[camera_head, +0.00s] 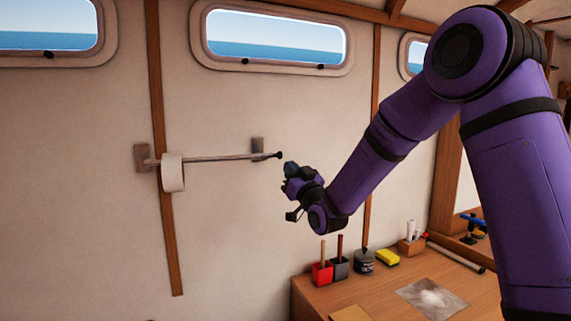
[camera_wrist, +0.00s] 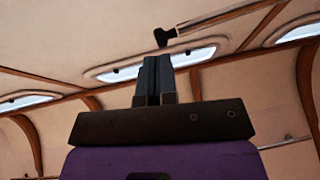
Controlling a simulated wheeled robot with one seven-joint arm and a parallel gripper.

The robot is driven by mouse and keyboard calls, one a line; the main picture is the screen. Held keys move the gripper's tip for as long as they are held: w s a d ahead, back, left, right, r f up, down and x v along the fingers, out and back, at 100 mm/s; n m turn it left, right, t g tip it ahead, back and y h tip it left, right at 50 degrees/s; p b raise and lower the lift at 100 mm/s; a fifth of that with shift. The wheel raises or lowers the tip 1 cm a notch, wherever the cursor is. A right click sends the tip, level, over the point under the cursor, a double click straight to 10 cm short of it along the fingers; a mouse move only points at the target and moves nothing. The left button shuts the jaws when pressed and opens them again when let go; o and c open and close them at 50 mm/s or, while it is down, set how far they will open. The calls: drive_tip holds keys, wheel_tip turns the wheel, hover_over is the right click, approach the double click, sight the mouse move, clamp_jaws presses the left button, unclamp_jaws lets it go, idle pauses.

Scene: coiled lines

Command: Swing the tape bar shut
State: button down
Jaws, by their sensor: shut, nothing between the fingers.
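The tape bar (camera_head: 215,158) is a thin grey rod on the cabin wall. It runs from a left bracket (camera_head: 141,158) rightward to a dark knob at its free end (camera_head: 279,155). A white tape roll (camera_head: 172,172) hangs on it near the left bracket. The bar's right part passes in front of a right bracket (camera_head: 257,146); I cannot tell whether it touches. My gripper (camera_head: 288,168) is shut and empty, just right of and slightly below the knob. In the wrist view the shut fingers (camera_wrist: 153,60) point toward the dark knob (camera_wrist: 165,38), with a small gap showing.
A wooden counter (camera_head: 355,300) at lower right carries a red holder (camera_head: 321,273), a dark holder (camera_head: 341,268), a dark jar (camera_head: 364,262) and a yellow sponge (camera_head: 387,257). Windows (camera_head: 275,40) line the wall above. The wall below the bar is clear except a wooden rib (camera_head: 168,240).

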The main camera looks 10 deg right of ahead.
sight(281, 157)
drive_tip(key=shift+x, duration=1.6)
drive_tip(key=w+y, duration=0.1)
drive_tip(key=w, duration=0.1)
drive_tip(key=w+n+g+y, duration=0.1)
drive_tip(key=w+y, duration=0.1)
drive_tip(key=w, duration=0.1)
drive_tip(key=shift+w+a+r+n, duration=0.1)
drive_tip(key=shift+a+r+n, duration=0.05)
drive_tip(key=shift+r+n, duration=0.15)
drive_tip(key=shift+f, duration=0.15)
